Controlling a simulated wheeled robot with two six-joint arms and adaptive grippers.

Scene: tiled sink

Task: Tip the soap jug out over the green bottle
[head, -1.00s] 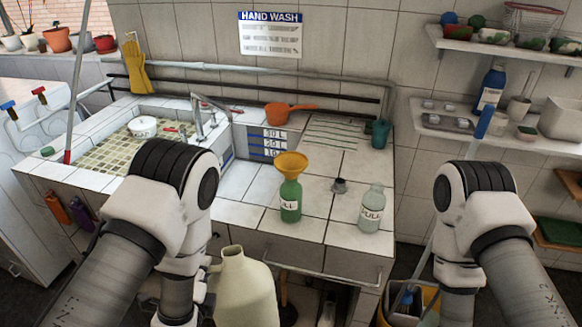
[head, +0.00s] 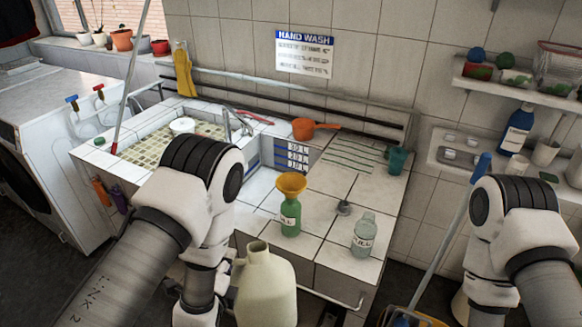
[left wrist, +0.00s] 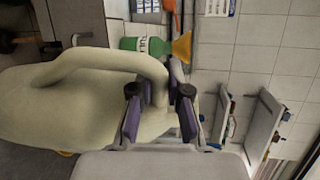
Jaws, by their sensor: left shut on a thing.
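The cream soap jug (head: 266,290) stands roughly upright in front of the counter in the head view. My left gripper (left wrist: 160,92) is shut on its looped handle (left wrist: 105,57) in the left wrist view, where the jug lies sideways in the picture. The green bottle (head: 291,219) stands upright on the counter behind the jug, with an orange funnel (head: 291,185) in its mouth. Both also show in the left wrist view, bottle (left wrist: 150,46) and funnel (left wrist: 182,46). The jug's mouth is apart from the funnel. My right arm shows; its gripper does not.
A clear, pale green bottle (head: 364,234) and a small dark stopper (head: 344,208) stand right of the green bottle. A teal cup (head: 397,161) and orange pan (head: 303,129) are farther back. The sink (head: 150,146) is at left. The counter's front edge lies just behind the jug.

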